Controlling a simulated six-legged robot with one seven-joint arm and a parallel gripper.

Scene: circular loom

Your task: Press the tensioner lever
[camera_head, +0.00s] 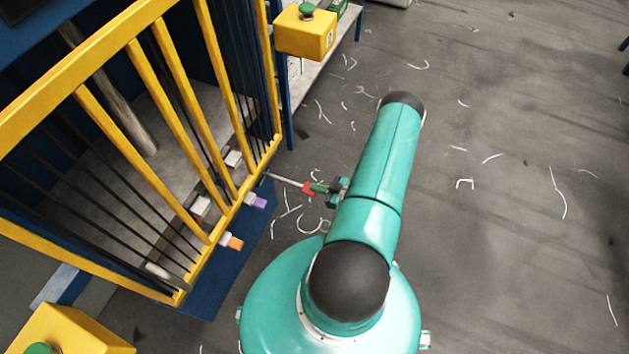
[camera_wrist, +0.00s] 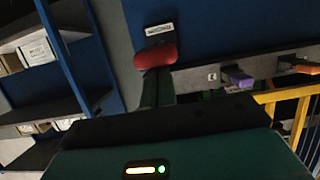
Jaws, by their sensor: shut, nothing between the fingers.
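A lever with a thin metal rod and a red knob (camera_head: 307,188) sticks out from the lower corner of the yellow-framed loom. In the wrist view the red knob (camera_wrist: 155,56) is upper centre, under a small white label plate (camera_wrist: 159,30) too blurred to read. My gripper (camera_head: 319,188) is shut and empty, its green fingertips right at the red knob. In the wrist view my gripper (camera_wrist: 158,85) lies just below the knob and partly overlaps it. I cannot tell whether they touch. The lever's rod is hidden in the wrist view.
A purple handle (camera_head: 257,200) and an orange handle (camera_head: 232,241) stick out along the yellow frame (camera_head: 215,228). Yellow boxes with green buttons stand at the top (camera_head: 305,32) and lower left (camera_head: 65,332). The grey floor at right is open, with scattered thread scraps.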

